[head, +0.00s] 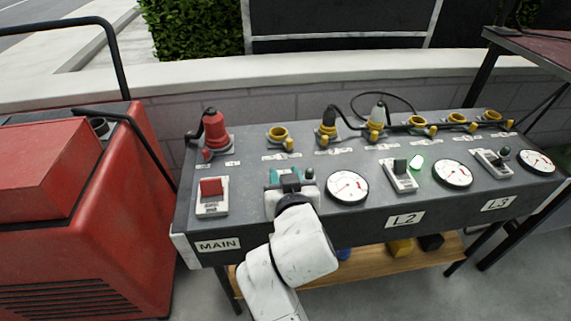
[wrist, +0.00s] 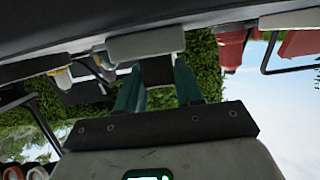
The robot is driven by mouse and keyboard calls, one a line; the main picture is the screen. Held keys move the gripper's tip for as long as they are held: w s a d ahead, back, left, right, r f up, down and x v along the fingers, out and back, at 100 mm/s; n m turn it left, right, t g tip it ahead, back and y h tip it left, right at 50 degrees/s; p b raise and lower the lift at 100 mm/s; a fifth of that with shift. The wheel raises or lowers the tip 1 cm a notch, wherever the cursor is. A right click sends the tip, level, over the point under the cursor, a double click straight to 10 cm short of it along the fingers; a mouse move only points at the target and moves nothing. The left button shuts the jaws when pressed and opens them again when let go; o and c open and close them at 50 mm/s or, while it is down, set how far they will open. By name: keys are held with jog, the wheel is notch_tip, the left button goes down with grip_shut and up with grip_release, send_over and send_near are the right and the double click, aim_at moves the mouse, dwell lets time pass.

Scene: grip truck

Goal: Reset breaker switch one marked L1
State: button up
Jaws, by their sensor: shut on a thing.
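A grey distribution box (head: 245,225) has a row of breaker switches on its top. My gripper (head: 286,177) is at the first breaker (head: 272,205) right of the MAIN switch; its L1 label is hidden behind my arm. In the wrist view my gripper's two teal fingers (wrist: 158,85) are on either side of the dark switch lever (wrist: 158,70), shut on it. The pale breaker body (wrist: 145,45) is just beyond. The small round lamp (head: 309,174) beside this breaker looks dark. Whether the lever is up or down cannot be told.
The red MAIN switch (head: 211,187) is to the left. The L2 breaker (head: 398,178) has a lit green lamp (head: 416,166); the L3 breaker (head: 492,164) has a dark one. A gauge (head: 347,187) is close right of my gripper. Plugs and cables line the back. A red machine (head: 110,220) stands left.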

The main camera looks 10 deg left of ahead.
jog(key=shift+w+a+r+g+p, duration=0.15)
jog(key=shift+g+p, duration=0.25)
jog(key=shift+p, duration=0.7)
jog(key=shift+w+d+r+g+p, duration=0.15)
jog(key=shift+g+p, duration=0.25)
jog(key=shift+p, duration=0.7)
jog(key=shift+w+a+f+h+p, duration=0.1)
jog(key=shift+f+h+p, duration=0.15)
jog(key=shift+p, duration=0.45)
jog(key=o, duration=1)
jog(key=shift+c, duration=0.2)
jog(key=p+v, duration=0.2)
jog(key=v, duration=0.8)
jog(key=shift+s+r, duration=0.25)
jog(key=shift+r, duration=0.1)
jog(key=shift+c, duration=0.2)
